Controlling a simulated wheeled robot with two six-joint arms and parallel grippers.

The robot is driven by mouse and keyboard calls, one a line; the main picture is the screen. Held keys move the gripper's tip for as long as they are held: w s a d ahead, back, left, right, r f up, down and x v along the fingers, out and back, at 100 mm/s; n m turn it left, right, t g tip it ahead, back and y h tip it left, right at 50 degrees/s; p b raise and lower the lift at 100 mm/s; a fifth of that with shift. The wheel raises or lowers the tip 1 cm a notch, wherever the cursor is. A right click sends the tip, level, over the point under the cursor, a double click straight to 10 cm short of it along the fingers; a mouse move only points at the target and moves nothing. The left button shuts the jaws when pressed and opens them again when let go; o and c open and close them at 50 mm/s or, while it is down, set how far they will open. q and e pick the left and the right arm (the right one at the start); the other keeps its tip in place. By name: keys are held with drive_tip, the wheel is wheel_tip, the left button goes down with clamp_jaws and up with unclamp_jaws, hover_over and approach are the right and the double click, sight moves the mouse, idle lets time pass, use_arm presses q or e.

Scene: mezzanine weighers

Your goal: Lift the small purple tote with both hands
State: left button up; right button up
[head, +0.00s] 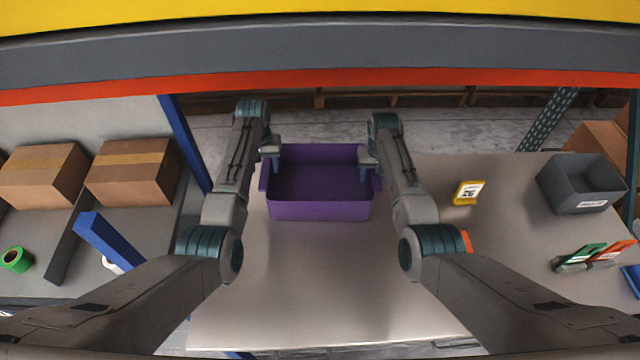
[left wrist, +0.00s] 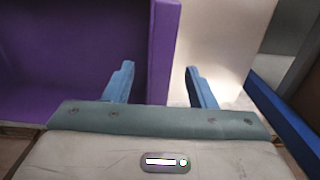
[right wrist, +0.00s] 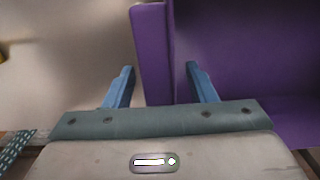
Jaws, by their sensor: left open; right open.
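The small purple tote (head: 318,211) stands upright on the pale table and looks empty inside. My left gripper (head: 271,163) is at its left wall, and my right gripper (head: 370,164) is at its right wall. In the left wrist view the open blue fingers (left wrist: 160,85) stand on either side of the tote's wall (left wrist: 163,50), with a gap to each finger. In the right wrist view the open fingers (right wrist: 160,85) also straddle the opposite wall (right wrist: 152,55), with space on both sides. Neither gripper is closed on the tote.
The table (head: 300,290) is clear in front of the tote. To the right are a yellow label holder (head: 468,192), a grey bin (head: 580,184) and several coloured tags. Cardboard boxes (head: 130,172) and a green tape roll (head: 16,259) lie left, beyond a blue post (head: 186,143).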

use_arm(q)
drive_tip(key=shift+w+f, duration=0.1)
drive_tip(key=shift+f, duration=0.45)
use_arm(e)
drive_tip(key=shift+w+f, duration=0.1)
drive_tip(key=shift+f, duration=0.5)
use_arm(q)
drive_tip(key=c, duration=0.3)
use_arm(e)
drive_tip(key=shift+r, duration=0.1)
drive_tip(key=c, duration=0.3)
use_arm(q)
clamp_jaws()
use_arm(e)
clamp_jaws()
use_arm(q)
drive_tip(key=shift+r, duration=0.1)
